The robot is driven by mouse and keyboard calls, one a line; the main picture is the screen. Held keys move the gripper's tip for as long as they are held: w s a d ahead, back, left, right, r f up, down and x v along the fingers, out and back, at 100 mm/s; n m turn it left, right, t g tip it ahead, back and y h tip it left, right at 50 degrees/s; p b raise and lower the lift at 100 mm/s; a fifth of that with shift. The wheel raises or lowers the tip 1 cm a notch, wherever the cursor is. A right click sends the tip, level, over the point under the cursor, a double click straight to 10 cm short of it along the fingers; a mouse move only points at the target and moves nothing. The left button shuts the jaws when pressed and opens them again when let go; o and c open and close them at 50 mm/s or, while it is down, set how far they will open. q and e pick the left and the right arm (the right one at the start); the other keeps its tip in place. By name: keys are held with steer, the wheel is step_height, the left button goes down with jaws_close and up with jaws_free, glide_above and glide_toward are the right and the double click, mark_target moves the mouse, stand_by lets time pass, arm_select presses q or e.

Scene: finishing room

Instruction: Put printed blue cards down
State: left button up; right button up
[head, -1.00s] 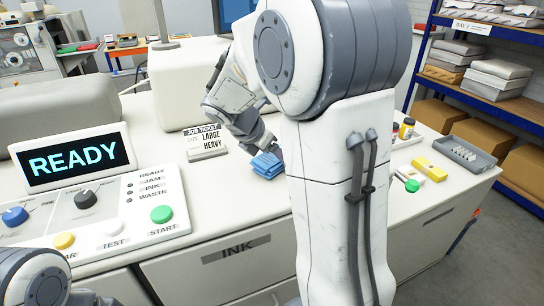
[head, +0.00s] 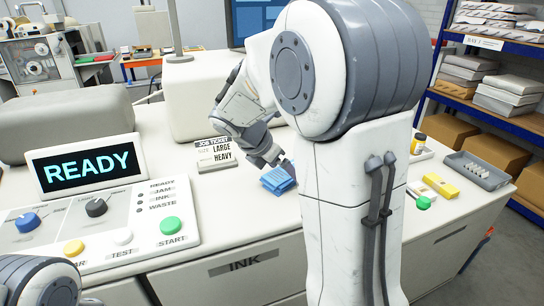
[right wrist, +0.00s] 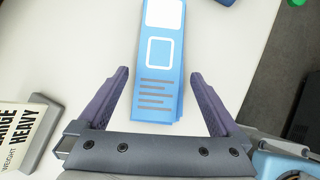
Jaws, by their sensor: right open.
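In the right wrist view the cards (right wrist: 161,70) show white shapes and brown lines. My right gripper (right wrist: 158,80) is open, its two purple-grey fingers on either side of the near end of the cards, with a visible gap on both sides. In the head view my right gripper (head: 283,163) is just behind the cards and partly hidden by my arm. My left gripper is out of view.
The job ticket (head: 216,153) reads "LARGE HEAVY". A control panel (head: 100,218) with a READY screen (head: 88,166) stands to the left. A yellow block (head: 441,185) and grey tray (head: 478,171) lie to the right.

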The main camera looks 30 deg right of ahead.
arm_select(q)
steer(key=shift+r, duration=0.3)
arm_select(e)
steer(key=v, duration=1)
steer(key=shift+a+r, duration=0.15)
steer(key=shift+r, duration=0.1)
